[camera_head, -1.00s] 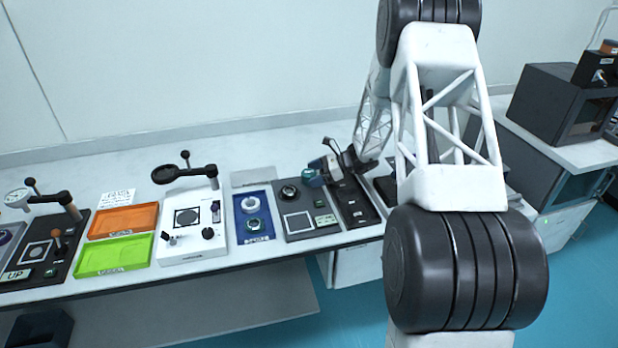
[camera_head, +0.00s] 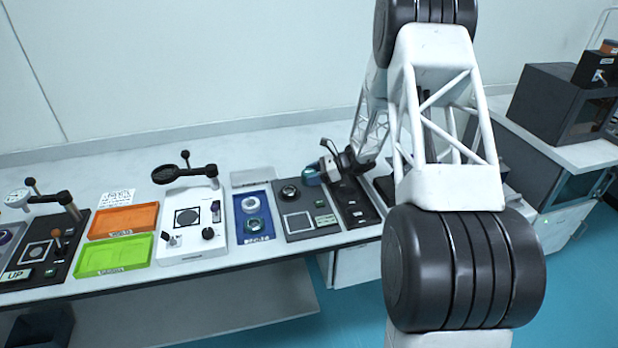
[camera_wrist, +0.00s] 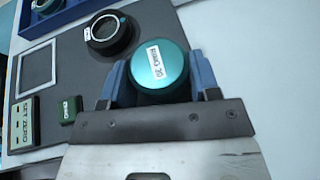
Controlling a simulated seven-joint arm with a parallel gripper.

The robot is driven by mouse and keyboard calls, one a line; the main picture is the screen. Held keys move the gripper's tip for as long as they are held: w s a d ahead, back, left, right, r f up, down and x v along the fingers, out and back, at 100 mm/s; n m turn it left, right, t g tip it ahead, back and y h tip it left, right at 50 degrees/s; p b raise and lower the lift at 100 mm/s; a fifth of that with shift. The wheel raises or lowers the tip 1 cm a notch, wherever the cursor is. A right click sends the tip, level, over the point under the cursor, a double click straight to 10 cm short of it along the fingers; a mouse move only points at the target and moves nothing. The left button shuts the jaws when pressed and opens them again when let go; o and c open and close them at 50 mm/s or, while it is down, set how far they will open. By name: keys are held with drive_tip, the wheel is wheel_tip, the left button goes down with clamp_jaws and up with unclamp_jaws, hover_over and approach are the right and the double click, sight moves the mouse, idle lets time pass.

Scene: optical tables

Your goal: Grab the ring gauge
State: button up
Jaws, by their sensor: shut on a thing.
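The ring gauge, as I take it, is a teal round piece (camera_wrist: 158,70) with a white label whose small print I cannot read surely. It sits between the two blue fingers of my gripper (camera_wrist: 160,78) in the wrist view. My gripper is shut on it, with a finger against each side. In the head view my gripper (camera_head: 322,172) is over the right part of the bench, and the teal piece (camera_head: 312,177) shows at its tip, above the grey board's back right edge. The label hides part of its top face, and no hole shows.
A grey board (camera_head: 297,226) carries a dark round fixture (camera_head: 290,193), a square pad and a SET ZERO label (camera_wrist: 20,125). A blue tray (camera_head: 241,225) with round parts is to its left. A black panel (camera_head: 365,214) lies to its right. Orange and green trays stand further left.

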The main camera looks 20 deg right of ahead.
sight(313, 172)
drive_tip(key=shift+c, duration=1.3)
drive_tip(key=shift+r, duration=0.1)
drive_tip(key=shift+r, duration=1.6)
drive_tip(key=shift+s+r, duration=0.15)
drive_tip(key=shift+s, duration=0.2)
drive_tip(key=s, duration=0.5)
drive_tip(key=s+a+r, duration=0.1)
drive_tip(key=s, duration=0.9)
drive_tip(key=shift+s+a+r, duration=0.15)
